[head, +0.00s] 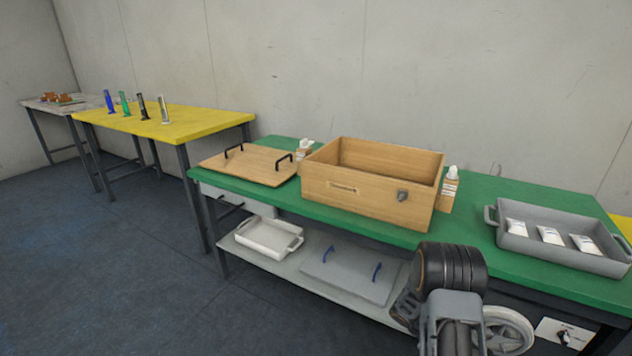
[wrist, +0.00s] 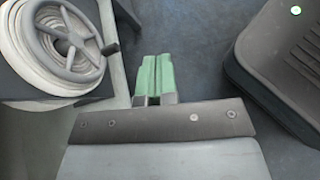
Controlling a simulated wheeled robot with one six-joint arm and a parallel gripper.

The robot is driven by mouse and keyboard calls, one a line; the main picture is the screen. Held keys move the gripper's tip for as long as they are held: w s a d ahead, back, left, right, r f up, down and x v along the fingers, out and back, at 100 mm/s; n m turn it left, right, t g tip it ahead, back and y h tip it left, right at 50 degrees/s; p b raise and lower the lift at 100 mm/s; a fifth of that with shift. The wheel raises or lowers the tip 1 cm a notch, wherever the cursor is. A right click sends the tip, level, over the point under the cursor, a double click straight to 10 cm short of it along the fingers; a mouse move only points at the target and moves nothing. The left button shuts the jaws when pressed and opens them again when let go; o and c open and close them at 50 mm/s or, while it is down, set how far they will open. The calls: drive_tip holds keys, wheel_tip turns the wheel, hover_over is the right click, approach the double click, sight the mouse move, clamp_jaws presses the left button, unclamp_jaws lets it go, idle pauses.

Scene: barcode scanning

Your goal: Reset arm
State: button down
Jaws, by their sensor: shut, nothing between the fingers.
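My gripper shows in the wrist view (wrist: 154,80) with its green fingers closed together and nothing between them. It points down past the table's side toward the dark floor. In the head view my arm is folded low in front of the green table (head: 330,222), and the gripper's fingers cannot be made out there.
On the green table are an open wooden box (head: 365,195), a wooden lid (head: 248,165), bottles and a grey tray (head: 560,245) with white packets. A white tray (head: 268,238) and grey lid (head: 350,272) lie on the shelf below.

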drive_tip(key=s+a+r+m+t+y+p, duration=0.2)
drive_tip(key=a+r+p, duration=0.5)
drive_tip(key=r, duration=1.1)
drive_tip(key=s+a+r+m+t+y+p, duration=0.3)
drive_tip(key=a+r+p, duration=0.5)
drive_tip(key=r, duration=1)
drive_tip(key=s+a+r+m+t+y+p, duration=0.2)
drive_tip(key=a+r+p, duration=0.6)
drive_tip(key=r+p, duration=0.5)
wheel_tip(320, 180, up, 6)
drive_tip(key=m+t+y, duration=0.1)
drive_tip(key=t+y, duration=0.1)
drive_tip(key=t, duration=0.1)
drive_tip(key=shift+s+f+m+y, duration=0.25)
drive_tip(key=shift+s+m+y, duration=0.05)
drive_tip(key=shift+s+m, duration=0.1)
drive_tip(key=shift+d, duration=0.15)
